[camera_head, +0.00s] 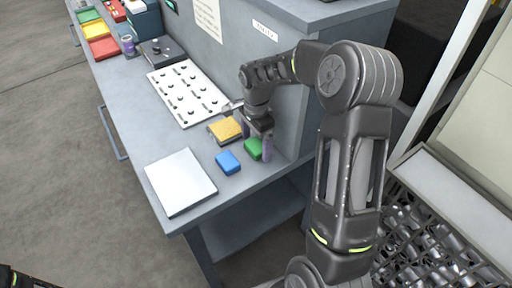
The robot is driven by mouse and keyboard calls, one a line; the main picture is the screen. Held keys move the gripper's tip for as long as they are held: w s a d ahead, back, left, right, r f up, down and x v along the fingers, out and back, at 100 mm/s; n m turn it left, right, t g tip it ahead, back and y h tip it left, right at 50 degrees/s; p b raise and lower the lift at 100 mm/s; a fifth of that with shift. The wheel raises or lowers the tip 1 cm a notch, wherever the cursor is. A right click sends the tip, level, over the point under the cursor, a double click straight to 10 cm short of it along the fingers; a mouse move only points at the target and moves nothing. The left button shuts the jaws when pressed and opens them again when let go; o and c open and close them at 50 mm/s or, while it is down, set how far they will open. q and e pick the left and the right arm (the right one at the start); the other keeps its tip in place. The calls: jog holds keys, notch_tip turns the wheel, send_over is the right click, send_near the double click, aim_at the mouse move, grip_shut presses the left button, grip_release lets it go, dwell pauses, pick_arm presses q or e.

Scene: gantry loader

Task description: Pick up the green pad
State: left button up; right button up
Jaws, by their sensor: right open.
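The green pad (251,151) lies on the grey bench top near its right side, close to the upright panel. My right gripper (256,139) is open and points down over the green pad, hiding part of its far side. One finger is at the pad's right edge and the other is up and to its left. I cannot tell whether the fingers touch the pad. A blue pad (229,162) lies just left of and nearer than the green one. A yellow pad (226,128) lies on a brownish base beyond it. My left gripper is not in view.
A white plate (180,182) lies at the bench's near end. A white board with dark pegs and slots (187,93) lies farther back. Coloured trays (101,47) stand at the far end. A bin of metal parts (425,235) is at right. The upright panel (285,85) borders the bench.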

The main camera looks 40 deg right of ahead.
jog(key=shift+c, duration=0.4)
jog(key=c, duration=1.4)
